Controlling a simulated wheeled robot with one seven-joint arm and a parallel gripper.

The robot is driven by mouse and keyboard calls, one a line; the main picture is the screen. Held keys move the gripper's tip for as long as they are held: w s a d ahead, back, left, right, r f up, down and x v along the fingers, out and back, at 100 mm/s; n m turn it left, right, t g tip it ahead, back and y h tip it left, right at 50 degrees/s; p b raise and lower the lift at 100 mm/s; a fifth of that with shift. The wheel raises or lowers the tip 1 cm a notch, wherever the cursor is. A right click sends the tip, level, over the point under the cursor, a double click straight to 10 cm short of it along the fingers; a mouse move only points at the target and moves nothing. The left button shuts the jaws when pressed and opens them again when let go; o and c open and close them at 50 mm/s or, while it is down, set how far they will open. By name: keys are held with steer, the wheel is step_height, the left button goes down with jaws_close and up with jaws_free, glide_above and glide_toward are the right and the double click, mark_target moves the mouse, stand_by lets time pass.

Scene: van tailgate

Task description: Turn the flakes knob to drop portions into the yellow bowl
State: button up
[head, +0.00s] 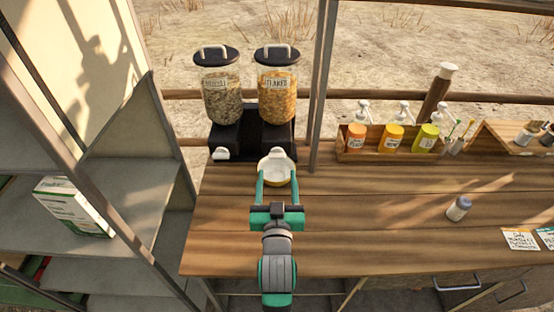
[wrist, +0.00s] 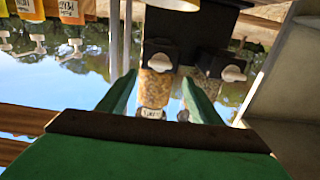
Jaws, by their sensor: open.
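The flakes dispenser (head: 277,95) is a clear jar of orange flakes with a black lid, on a black stand at the back of the counter. Its white knob (head: 278,153) is at the front of the stand; the wrist view, which is upside down, shows this knob (wrist: 160,62) between my fingers. The yellow bowl (head: 275,182), pale inside, stands below the knob; only its edge (wrist: 175,4) shows in the wrist view. My gripper (head: 276,172) is open and empty, fingers toward the knob. I cannot tell whether they touch it.
A muesli dispenser (head: 221,95) with its own white knob (head: 221,154) stands just left. A wooden rack of bottles (head: 372,155) is to the right. A post (head: 318,95) rises near the flakes dispenser. A small jar (head: 458,208) and cards (head: 520,239) lie right; the middle counter is clear.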

mark_target(277, 157)
steer(key=w, duration=0.8)
steer(key=shift+c, duration=0.3)
steer(key=c, duration=1)
